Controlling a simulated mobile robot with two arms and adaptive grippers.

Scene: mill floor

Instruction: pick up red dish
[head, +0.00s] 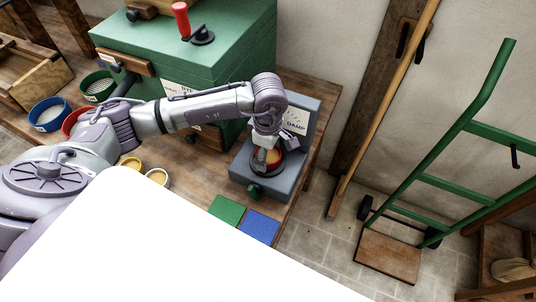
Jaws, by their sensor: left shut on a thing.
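My left gripper (266,160) points down at the grey meter box (303,115) whose face reads "DAMP". It is shut on a small red dish (281,168), of which a red edge shows around the fingers. The dish is at the round dark seat on top of the box; I cannot tell whether it rests there or is lifted. My arm and fingers hide much of it. A larger red bowl (71,122) stands at the left, partly behind my arm. My right gripper is not in view.
A green chest (215,60) with a red-handled crank stands behind my arm. Blue bowl (48,113), green bowl (97,86) and small yellow dish (131,163) stand left. Green mat (227,210) and blue mat (261,227) lie in front. A green hand truck (440,178) stands right.

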